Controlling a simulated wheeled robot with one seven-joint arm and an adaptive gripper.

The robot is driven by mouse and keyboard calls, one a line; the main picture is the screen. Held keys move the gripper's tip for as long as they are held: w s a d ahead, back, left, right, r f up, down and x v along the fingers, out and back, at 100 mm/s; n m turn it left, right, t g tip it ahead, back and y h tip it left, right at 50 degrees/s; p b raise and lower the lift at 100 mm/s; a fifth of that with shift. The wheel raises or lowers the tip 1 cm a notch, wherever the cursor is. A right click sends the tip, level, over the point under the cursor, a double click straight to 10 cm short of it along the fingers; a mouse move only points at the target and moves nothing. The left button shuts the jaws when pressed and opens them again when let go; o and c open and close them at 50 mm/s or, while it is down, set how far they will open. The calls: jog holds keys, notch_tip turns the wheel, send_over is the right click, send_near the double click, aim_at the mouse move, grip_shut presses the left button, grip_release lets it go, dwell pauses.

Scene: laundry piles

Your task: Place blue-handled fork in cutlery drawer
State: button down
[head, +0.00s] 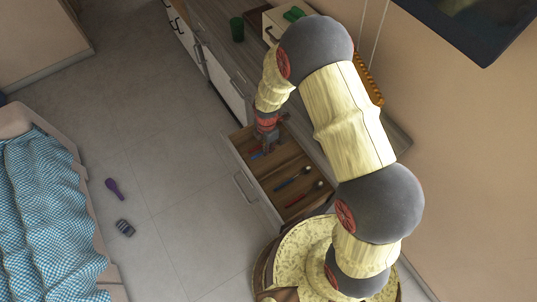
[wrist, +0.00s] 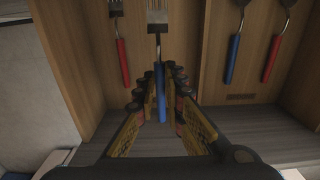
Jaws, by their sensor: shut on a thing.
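The blue-handled fork (wrist: 157,17) has a grey metal head and a blue handle. My gripper (wrist: 159,88) is shut on its handle, with the fork head pointing away from the wrist. In the head view my gripper (head: 267,142) is low over the far part of the open cutlery drawer (head: 240,183), a wooden drawer with compartments. The fork is over or in the same compartment as a red-handled fork (wrist: 122,60), to its right and roughly parallel. I cannot tell whether it touches the drawer floor.
A blue-handled spoon (wrist: 234,55) and a red-handled spoon (wrist: 273,58) lie in the compartment right of the divider. A green cup (head: 237,29) stands on the counter. A purple object (head: 114,188) and a dark object (head: 125,228) lie on the floor by the bed (head: 45,215).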

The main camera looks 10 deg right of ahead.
aim_at(267, 160)
notch_tip(267, 160, down, 8)
jog(key=shift+r+b, duration=0.1)
jog(key=shift+b, duration=0.9)
jog(key=c, duration=1.9)
grip_release()
notch_tip(267, 160, up, 12)
jog(key=p, duration=0.3)
jog(key=shift+r+p, duration=0.1)
jog(key=shift+p, duration=0.2)
